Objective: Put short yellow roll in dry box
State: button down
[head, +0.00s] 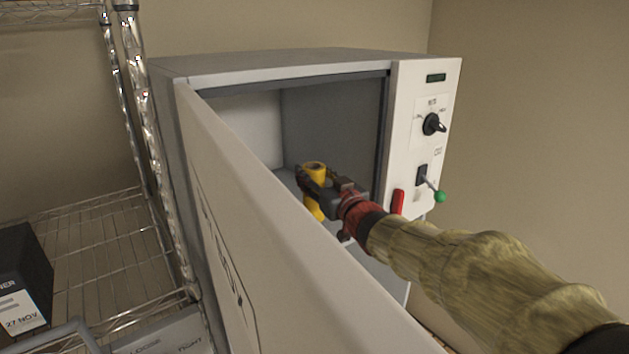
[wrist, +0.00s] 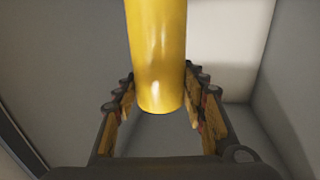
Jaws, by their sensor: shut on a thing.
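The short yellow roll (head: 315,170) is held by my gripper (head: 318,184) inside the opening of the dry box (head: 270,68). In the wrist view the yellow roll (wrist: 157,60) runs up out of the top of the picture, between the two fingers of my gripper (wrist: 158,95). The roll looks roughly upright in the head view, its top end showing above the fingers and its lower part below them. The box door (head: 240,215) stands open towards me and hides the lower left of the interior. I cannot tell whether the roll touches the box floor.
The box's right panel has a black knob (head: 433,124), a green-tipped lever (head: 438,195) and a red handle (head: 397,201) close to my arm. A wire rack (head: 95,235) stands at the left with a black box (head: 22,275) on it.

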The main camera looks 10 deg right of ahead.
jog(key=shift+f, duration=0.75)
jog(key=shift+f, duration=0.2)
jog(key=c, duration=1.1)
grip_release()
jog(key=shift+o, duration=0.2)
jog(key=shift+s, duration=0.1)
jog(key=s+d+p, duration=0.1)
jog(key=s+d, duration=0.1)
jog(key=s, duration=0.8)
jog(key=shift+s, duration=0.35)
jog(key=shift+d, duration=0.1)
